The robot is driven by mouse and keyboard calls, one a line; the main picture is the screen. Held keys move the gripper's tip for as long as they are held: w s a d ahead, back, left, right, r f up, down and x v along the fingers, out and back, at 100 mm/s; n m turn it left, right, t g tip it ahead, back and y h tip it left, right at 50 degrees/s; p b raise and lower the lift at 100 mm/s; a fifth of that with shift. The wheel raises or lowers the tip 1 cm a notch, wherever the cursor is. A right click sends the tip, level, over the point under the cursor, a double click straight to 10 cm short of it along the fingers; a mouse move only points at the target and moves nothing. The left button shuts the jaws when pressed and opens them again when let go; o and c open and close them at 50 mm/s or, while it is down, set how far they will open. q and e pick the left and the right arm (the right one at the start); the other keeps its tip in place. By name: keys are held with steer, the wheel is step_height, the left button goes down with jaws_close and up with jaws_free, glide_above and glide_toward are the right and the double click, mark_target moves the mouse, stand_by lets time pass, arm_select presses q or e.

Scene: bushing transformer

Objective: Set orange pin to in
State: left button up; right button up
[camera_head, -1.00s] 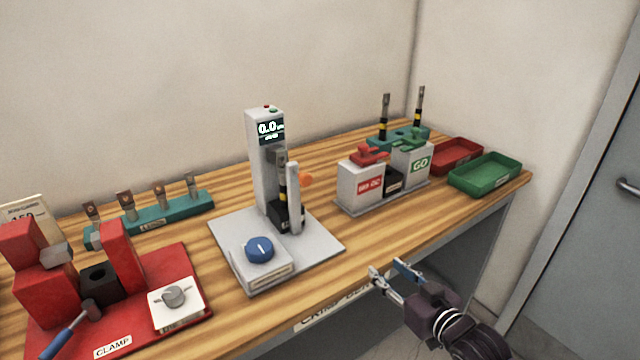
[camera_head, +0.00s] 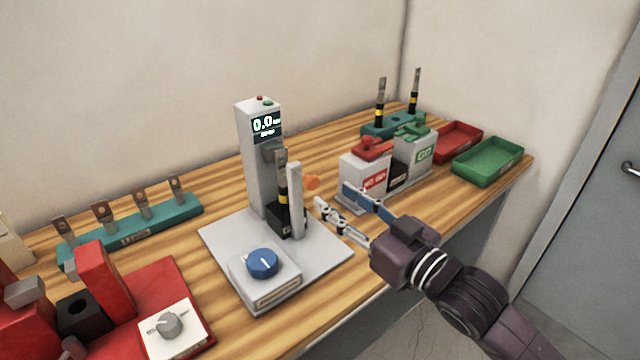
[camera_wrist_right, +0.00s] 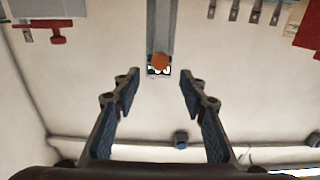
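The orange pin (camera_head: 312,182) sticks out of the right side of the grey post on the test stand (camera_head: 250,165), near the black-and-yellow bushing. In the right wrist view the pin's round orange end (camera_wrist_right: 160,61) shows between and beyond my fingers, in front of the stand's display. My right gripper (camera_head: 334,197) is open and empty, just right of and a little below the pin, apart from it. In the wrist view the right gripper (camera_wrist_right: 160,82) has its two fingers wide apart. My left gripper is in neither view.
The blue knob (camera_head: 262,263) sits at the front of the stand's base. The red-and-green-handled GO fixture (camera_head: 365,175) stands close behind my right gripper. A red clamp base (camera_head: 165,290) is at left. Red (camera_head: 458,128) and green (camera_head: 466,172) trays lie at the far right.

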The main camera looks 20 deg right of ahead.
mark_target(314, 183)
steer(key=p+x, duration=0.1)
steer(key=x, duration=0.3)
steer(key=shift+w, duration=0.15)
steer(key=shift+w+a, duration=0.15)
steer(key=shift+w, duration=0.2)
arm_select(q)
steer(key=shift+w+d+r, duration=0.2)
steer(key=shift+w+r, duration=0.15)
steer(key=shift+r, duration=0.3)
arm_select(e)
steer(key=shift+w+a+f, duration=0.1)
steer(key=shift+w+a, duration=0.05)
steer(key=shift+w, duration=0.2)
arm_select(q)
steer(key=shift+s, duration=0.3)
arm_select(e)
jaws_close()
